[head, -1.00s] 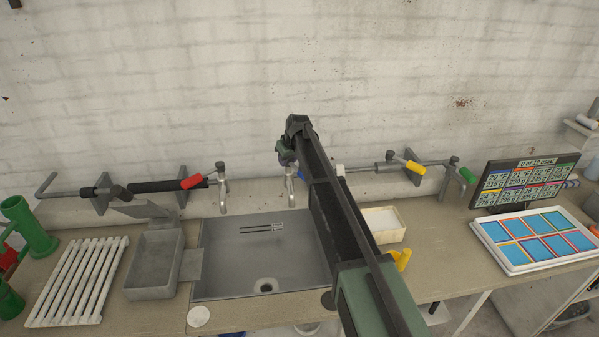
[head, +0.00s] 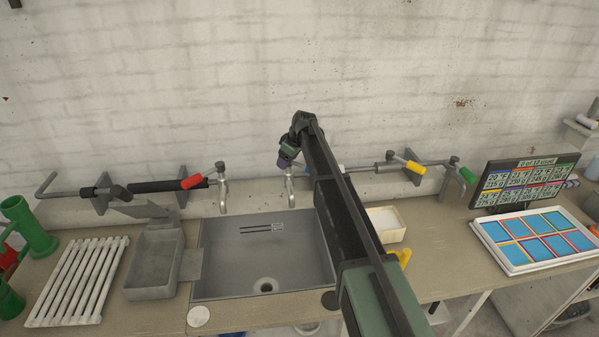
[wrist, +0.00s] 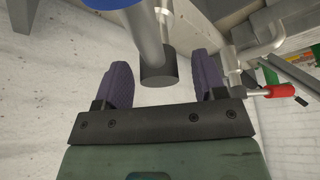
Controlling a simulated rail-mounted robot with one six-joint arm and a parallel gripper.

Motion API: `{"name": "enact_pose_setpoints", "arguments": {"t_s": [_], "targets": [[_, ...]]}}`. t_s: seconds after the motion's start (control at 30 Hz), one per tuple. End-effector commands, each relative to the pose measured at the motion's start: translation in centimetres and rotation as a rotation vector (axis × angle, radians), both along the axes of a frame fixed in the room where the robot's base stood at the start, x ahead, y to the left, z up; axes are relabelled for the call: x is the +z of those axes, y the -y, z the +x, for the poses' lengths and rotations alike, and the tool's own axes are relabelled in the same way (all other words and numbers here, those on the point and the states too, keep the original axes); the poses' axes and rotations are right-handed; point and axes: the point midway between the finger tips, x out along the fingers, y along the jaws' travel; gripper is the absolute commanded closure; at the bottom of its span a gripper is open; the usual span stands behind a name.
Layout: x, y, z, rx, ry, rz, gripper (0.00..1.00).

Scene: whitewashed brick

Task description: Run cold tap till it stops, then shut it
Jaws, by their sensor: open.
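The middle tap (head: 291,190) stands at the back of the grey sink (head: 325,262); its upper part is hidden behind my gripper in the head view. A blue piece (wrist: 105,3) shows at the top edge of the wrist view, beside a grey rod with a dark round end (wrist: 158,72). My gripper (head: 284,161) is at the top of this tap. In the wrist view its purple fingers (wrist: 163,84) are open, with the dark end between them in the picture; I cannot tell whether they touch it. I see no clear water stream.
A red-handled tap (head: 193,182) stands left of the middle tap and shows in the wrist view (wrist: 280,90). Yellow (head: 415,168) and green (head: 466,174) handles are at right. A white tub (head: 398,235) sits beside my arm. A screen (head: 524,182) reads "0 of 12 used".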

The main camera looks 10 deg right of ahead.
Motion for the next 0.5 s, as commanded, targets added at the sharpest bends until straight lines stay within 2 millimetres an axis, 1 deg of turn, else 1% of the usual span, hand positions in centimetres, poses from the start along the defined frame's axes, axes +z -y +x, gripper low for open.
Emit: {"name": "enact_pose_setpoints", "arguments": {"t_s": [0.07, 0.17, 0.27, 0.4, 0.5], "targets": [[0.0, 0.0, 0.0, 0.000, 0.000, 0.000, 0.36], [0.6, 0.1, -0.1, -0.001, 0.000, 0.000, 0.36], [2.2, 0.5, -0.4, -0.001, 0.000, 0.000, 0.36], [5.2, 1.3, -1.1, 0.000, 0.000, 0.000, 0.36], [6.9, 1.9, -1.6, 0.000, 0.000, 0.000, 0.36]]}}
